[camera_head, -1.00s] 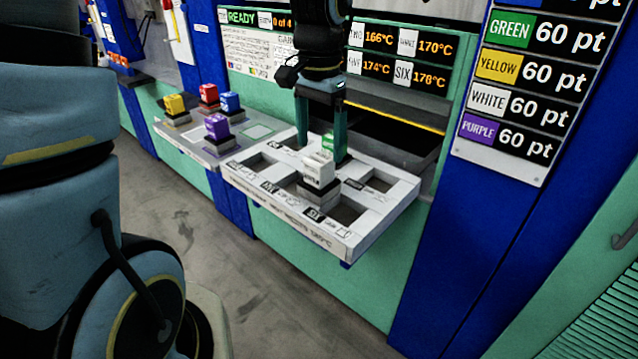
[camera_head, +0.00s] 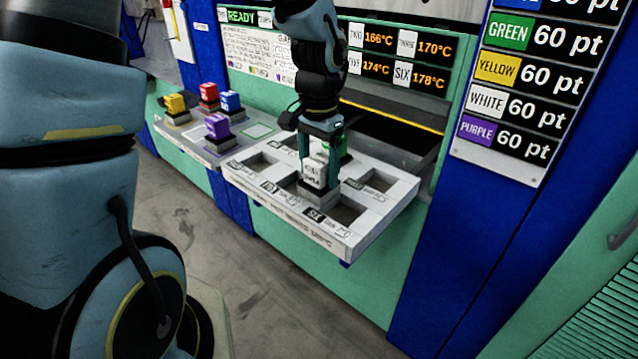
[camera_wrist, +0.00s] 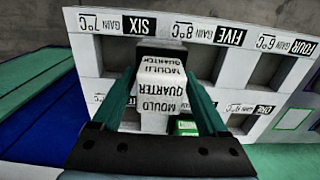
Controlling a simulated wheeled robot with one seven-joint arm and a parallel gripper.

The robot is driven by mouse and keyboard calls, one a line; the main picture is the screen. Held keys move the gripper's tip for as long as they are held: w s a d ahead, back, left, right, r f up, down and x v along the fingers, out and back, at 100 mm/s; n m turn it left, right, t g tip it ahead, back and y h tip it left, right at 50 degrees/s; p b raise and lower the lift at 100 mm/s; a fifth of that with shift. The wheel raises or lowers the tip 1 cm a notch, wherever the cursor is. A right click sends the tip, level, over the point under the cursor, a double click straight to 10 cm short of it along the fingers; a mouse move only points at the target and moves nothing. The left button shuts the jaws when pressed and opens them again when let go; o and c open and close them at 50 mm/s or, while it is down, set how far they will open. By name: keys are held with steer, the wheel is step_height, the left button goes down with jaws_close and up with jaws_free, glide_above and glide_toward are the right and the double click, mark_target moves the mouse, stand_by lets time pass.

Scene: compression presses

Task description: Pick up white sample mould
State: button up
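The white sample mould (camera_head: 314,173) stands upright on a grey block at the middle of the white tray (camera_head: 385,217). In the wrist view its white faces (camera_wrist: 161,92) read "MOULD QUARTER". My gripper (camera_head: 319,165) points down over it, with one finger on either side. In the wrist view the open fingers (camera_wrist: 160,82) flank the mould, with thin gaps seeming to show beside it. Whether either fingertip touches it I cannot tell.
A green mould (camera_head: 343,148) stands close behind the white one, partly hidden by my gripper; it also shows in the wrist view (camera_wrist: 186,127). Yellow (camera_head: 174,103), red (camera_head: 208,92), blue (camera_head: 230,101) and purple (camera_head: 217,127) moulds stand on a grey shelf at left. The press opening is behind the tray.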

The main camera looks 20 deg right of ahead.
jaws_close()
stand_by(0.4)
steer(key=shift+r, duration=0.1)
